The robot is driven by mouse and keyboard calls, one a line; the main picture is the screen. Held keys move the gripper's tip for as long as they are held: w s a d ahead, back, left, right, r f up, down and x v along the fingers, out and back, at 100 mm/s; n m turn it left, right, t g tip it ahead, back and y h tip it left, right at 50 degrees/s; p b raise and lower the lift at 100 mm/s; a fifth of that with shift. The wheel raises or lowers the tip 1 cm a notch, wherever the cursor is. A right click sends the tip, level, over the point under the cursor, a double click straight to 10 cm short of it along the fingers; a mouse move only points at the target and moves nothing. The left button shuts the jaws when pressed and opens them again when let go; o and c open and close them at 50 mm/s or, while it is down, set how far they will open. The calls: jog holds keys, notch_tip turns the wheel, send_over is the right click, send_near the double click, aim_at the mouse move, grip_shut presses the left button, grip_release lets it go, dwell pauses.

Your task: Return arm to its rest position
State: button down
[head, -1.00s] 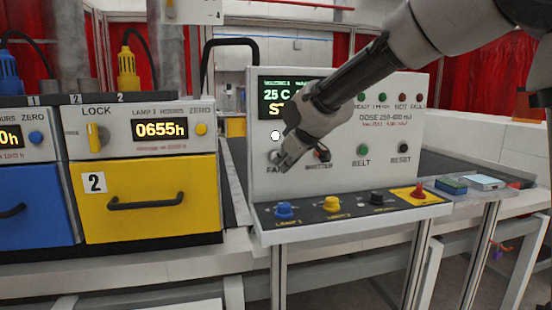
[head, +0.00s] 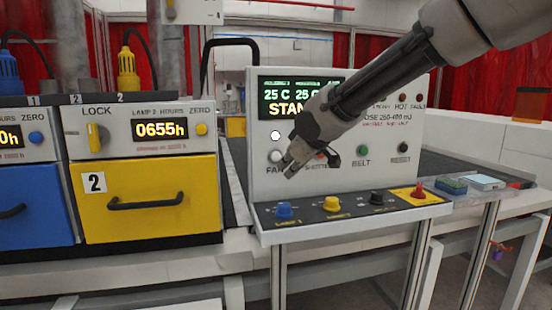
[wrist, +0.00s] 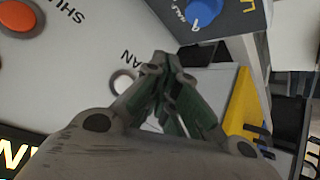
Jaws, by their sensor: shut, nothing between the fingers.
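My gripper (head: 290,168) is shut and empty in front of the white control panel (head: 433,110), close to the FAN button (head: 275,156) at the panel's lower left. In the wrist view the shut fingers (wrist: 160,62) point past the white FAN button (wrist: 123,82); I cannot tell whether they touch the panel. My arm (head: 385,75) reaches in from the upper right and covers part of the panel. The screen (head: 285,97) reads 25 C and the start of a word, "STAN".
A sloped ledge below holds a blue knob (head: 284,210), a yellow knob (head: 332,203), a black knob and a red knob (head: 419,190). A yellow drawer (head: 150,222) stands at left. Green and pale blocks lie on a tray at right.

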jog(key=shift+d+f, duration=0.1)
dwell(0.3)
jog(key=shift+m+g+h, duration=0.4)
jog(key=shift+g+h, duration=0.4)
jog(key=s+d+f, duration=0.1)
jog(key=d+f, duration=0.1)
jog(key=s+d+f, duration=0.1)
jog(key=f, duration=0.1)
jog(key=shift+s, duration=0.35)
jog(key=s+d+m+g+h, duration=0.1)
jog(key=s+d+m, duration=0.4)
jog(key=s+d, duration=0.8)
jog(key=s+d+m+g+h, duration=0.1)
jog(key=s+d+m, duration=0.4)
jog(key=s+d, duration=0.8)
jog(key=shift+s+d+f+h, duration=0.2)
jog(key=shift+d+h, duration=0.6)
jog(key=shift+d, duration=2.35)
jog(key=shift+a, duration=0.1)
